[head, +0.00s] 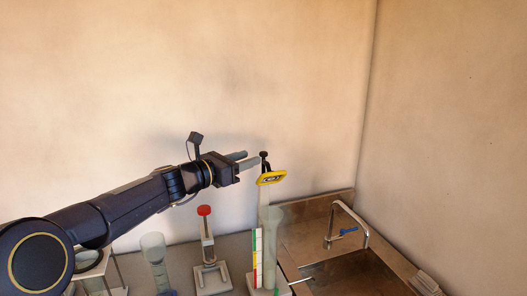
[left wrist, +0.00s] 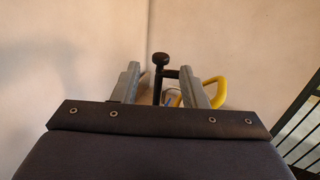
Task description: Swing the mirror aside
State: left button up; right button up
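The mirror (head: 271,178) has a yellow frame and sits at the top of a tall pale stand (head: 264,212). A black knobbed post (head: 264,158) rises beside it. My left gripper (head: 254,160) is level with the post, its fingers pointing right. In the left wrist view the gripper (left wrist: 160,85) is open, with the black post (left wrist: 159,72) showing between its fingers, apart from both. The yellow frame (left wrist: 216,88) shows partly hidden behind the right finger. My right gripper is not in view.
A stand with a red knob (head: 205,211) and a clear glass vessel (head: 154,258) are on the counter below my left arm. A coloured scale strip (head: 257,258) runs up the tall stand. A sink with a tap (head: 348,215) is at right. Air above is free.

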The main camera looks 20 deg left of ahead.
aim_at(261, 155)
pick_arm(q)
jog(key=p+x, duration=0.1)
jog(key=x, duration=0.5)
jog(key=shift+w+d+p, duration=0.2)
jog(key=shift+p, duration=0.15)
grip_shut()
